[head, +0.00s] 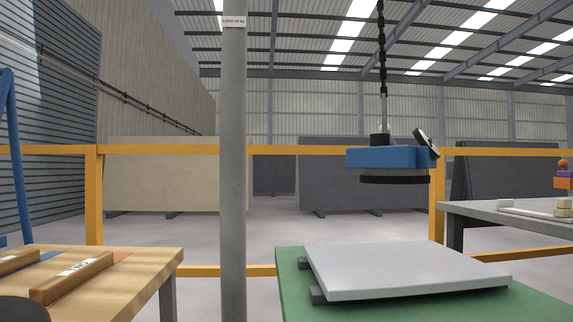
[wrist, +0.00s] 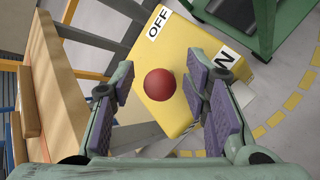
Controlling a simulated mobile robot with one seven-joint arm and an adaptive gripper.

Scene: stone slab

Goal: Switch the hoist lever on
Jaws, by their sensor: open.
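The hoist lever shows in the wrist view as a round red knob (wrist: 160,84) over a yellow box (wrist: 185,50). The box has an OFF label (wrist: 158,23) at its upper left end and a partly covered ON label (wrist: 226,57) at its right. The knob hides its shaft, so I cannot tell which way the lever leans. My gripper (wrist: 159,87) is open, its purple-padded fingers on either side of the knob, with gaps visible on both sides. In the head view, the blue hoist lifter (head: 385,158) hangs on a chain above a pale slab (head: 405,268). The lever and gripper are not seen there.
The slab lies on dark bars on a green table (head: 292,290). A grey post (head: 233,170) stands left of it. A wooden bench (head: 150,264) with wooden blocks is at left. A grey table (head: 490,212) is at right. Yellow railing (head: 170,150) runs behind.

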